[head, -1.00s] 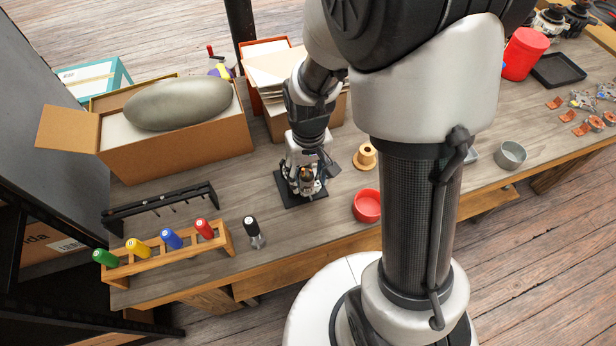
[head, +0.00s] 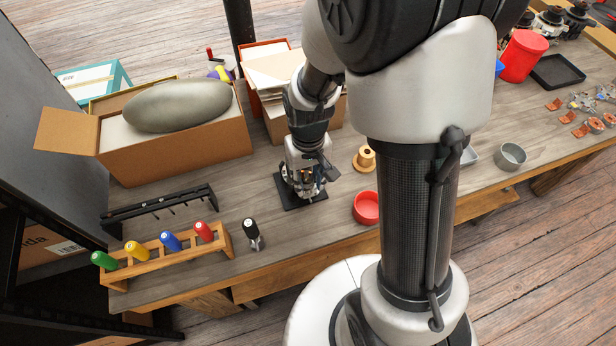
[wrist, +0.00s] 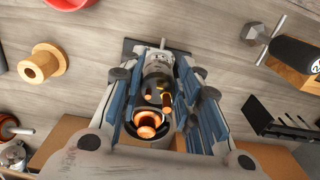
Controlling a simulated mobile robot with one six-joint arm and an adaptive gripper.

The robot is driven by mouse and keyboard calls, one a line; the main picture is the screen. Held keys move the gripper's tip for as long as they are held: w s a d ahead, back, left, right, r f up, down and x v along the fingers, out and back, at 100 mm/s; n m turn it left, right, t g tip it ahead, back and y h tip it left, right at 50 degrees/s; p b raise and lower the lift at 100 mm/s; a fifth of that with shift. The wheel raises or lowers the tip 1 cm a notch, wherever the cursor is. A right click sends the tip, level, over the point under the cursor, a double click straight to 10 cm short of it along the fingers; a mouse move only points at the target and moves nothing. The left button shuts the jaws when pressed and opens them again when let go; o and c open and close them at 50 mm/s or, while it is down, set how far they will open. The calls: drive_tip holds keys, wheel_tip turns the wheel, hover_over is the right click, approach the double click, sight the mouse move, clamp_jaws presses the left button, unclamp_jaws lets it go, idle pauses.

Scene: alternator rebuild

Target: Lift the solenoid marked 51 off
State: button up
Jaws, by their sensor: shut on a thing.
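My gripper (head: 305,178) points down over a dark square plate (head: 288,203) near the middle of the bench. In the wrist view, my gripper's blue-padded fingers (wrist: 160,100) stand on either side of a grey and black cylindrical part with copper-coloured terminals, which I take to be the solenoid (wrist: 150,122). The gripper is shut on it. A grey metal body (wrist: 158,64) shows beyond it over the plate. No 51 marking is readable, and I cannot tell whether the solenoid is clear of that body.
A red bowl (head: 367,207) and a tan spool (head: 364,158) stand just right of the plate. A black-handled tool (head: 251,232) stands to its left. A wooden rack (head: 170,257) holds coloured handles at the front left. Cardboard boxes (head: 185,148) fill the back left.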

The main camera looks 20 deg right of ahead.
sight(308, 178)
clamp_jaws()
drive_tip(key=shift+r+p, duration=0.3)
idle(0.8)
drive_tip(key=shift+r+p, duration=0.45)
drive_tip(key=shift+r, duration=0.1)
drive_tip(key=shift+r, duration=0.1)
drive_tip(key=shift+r+p, duration=1)
drive_tip(key=shift+r, duration=0.1)
